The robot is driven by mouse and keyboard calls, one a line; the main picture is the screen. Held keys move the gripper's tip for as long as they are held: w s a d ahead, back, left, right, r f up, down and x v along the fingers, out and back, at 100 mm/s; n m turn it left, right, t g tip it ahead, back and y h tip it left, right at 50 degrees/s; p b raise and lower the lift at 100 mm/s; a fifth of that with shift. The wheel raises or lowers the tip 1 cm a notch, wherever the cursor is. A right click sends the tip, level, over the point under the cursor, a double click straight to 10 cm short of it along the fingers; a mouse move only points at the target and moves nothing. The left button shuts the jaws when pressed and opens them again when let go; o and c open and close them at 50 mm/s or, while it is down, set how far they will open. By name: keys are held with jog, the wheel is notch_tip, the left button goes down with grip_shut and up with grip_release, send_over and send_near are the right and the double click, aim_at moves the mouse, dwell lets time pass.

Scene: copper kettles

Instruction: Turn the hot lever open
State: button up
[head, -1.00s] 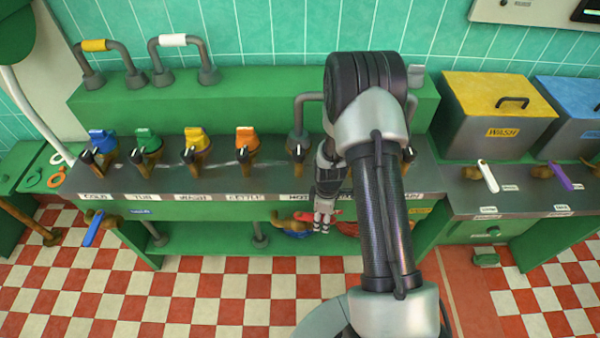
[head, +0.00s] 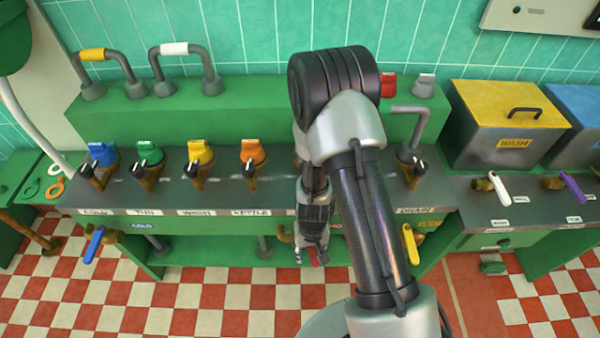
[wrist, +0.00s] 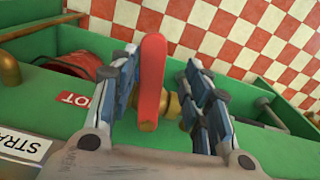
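The hot lever is a long red handle (wrist: 152,85) on a brass valve (wrist: 173,105) on the green panel in the wrist view. A red HOT label (wrist: 76,99) is to its left. My gripper (wrist: 164,75) is open, with one finger on each side of the lever. The lever is close to the left finger; I cannot tell if they touch. A gap shows between the lever and the right finger. In the head view my gripper (head: 313,254) is low in front of the green bench, and my arm and gripper hide most of the lever.
A blue lever (head: 94,244) is at the bench's left end. White (head: 498,187) and purple (head: 574,188) levers are further right. Several coloured taps line the counter (head: 340,195). The checkered floor (head: 200,305) in front is clear.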

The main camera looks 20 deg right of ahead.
jog(key=w+a+r+p, duration=0.1)
jog(key=r+p, duration=0.5)
jog(key=r, duration=0.9)
jog(key=w+a+r+t+p, duration=0.1)
jog(key=r+p, duration=0.6)
jog(key=r, duration=0.9)
jog(key=shift+w+a+t+y, duration=0.2)
jog(key=shift+w+t+y, duration=0.15)
jog(key=shift+w, duration=0.25)
jog(key=shift+c, duration=0.3)
